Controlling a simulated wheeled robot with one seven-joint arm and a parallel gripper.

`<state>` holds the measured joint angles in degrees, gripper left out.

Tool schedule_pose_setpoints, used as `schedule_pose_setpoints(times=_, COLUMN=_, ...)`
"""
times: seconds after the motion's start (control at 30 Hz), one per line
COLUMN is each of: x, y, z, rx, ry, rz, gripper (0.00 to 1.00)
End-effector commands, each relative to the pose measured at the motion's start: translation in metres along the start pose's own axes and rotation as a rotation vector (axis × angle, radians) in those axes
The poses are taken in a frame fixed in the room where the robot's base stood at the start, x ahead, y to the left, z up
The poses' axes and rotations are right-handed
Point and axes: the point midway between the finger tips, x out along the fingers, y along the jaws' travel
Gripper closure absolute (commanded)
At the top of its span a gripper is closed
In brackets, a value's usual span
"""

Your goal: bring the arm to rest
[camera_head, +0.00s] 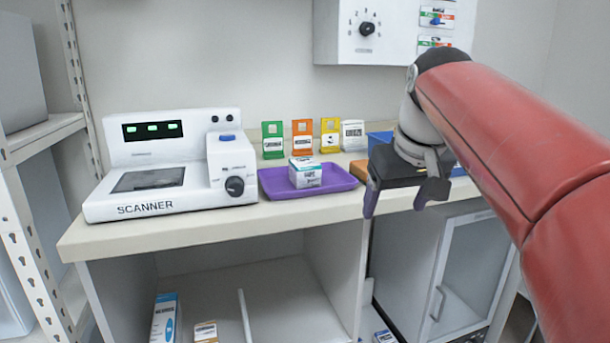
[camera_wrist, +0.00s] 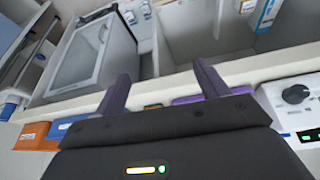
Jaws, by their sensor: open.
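My gripper (camera_head: 405,195) hangs at the end of my red arm in the head view, in front of the counter's edge and right of the purple tray. Its two purple-grey fingers are apart with nothing between them. In the wrist view the open fingers (camera_wrist: 160,90) point over the counter edge toward the cabinet below. No contact between the fingers and any object shows.
The counter (camera_head: 100,238) bears a white scanner (camera_head: 170,165), a purple tray (camera_head: 345,180) with a small white box (camera_head: 305,173), several upright coloured cards and a blue bin (camera_head: 378,138). A wall box (camera_head: 395,30) hangs above. Shelving (camera_head: 45,190) stands left.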

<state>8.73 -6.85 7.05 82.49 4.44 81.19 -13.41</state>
Motion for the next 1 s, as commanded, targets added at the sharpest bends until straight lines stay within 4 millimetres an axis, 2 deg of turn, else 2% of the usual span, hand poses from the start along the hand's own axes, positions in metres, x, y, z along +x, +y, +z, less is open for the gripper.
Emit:
schedule_pose_setpoints(times=0.17, x=0.020, y=-0.014, z=0.065, rx=0.055, ry=0.018, rz=0.035, gripper=0.27)
schedule_pose_setpoints(times=0.4, x=0.076, y=-0.027, z=0.176, rx=0.144, ry=0.059, rz=0.062, gripper=0.27)
schedule_pose_setpoints(times=0.5, x=0.098, y=-0.032, z=0.213, rx=0.170, ry=0.071, rz=0.063, gripper=0.27)
schedule_pose_setpoints(times=0.6, x=0.114, y=-0.034, z=0.237, rx=0.187, ry=0.080, rz=0.062, gripper=0.27)
schedule_pose_setpoints(times=0.7, x=0.123, y=-0.036, z=0.249, rx=0.196, ry=0.084, rz=0.061, gripper=0.27)
schedule_pose_setpoints(times=1.0, x=0.125, y=-0.036, z=0.252, rx=0.198, ry=0.082, rz=0.060, gripper=0.27)
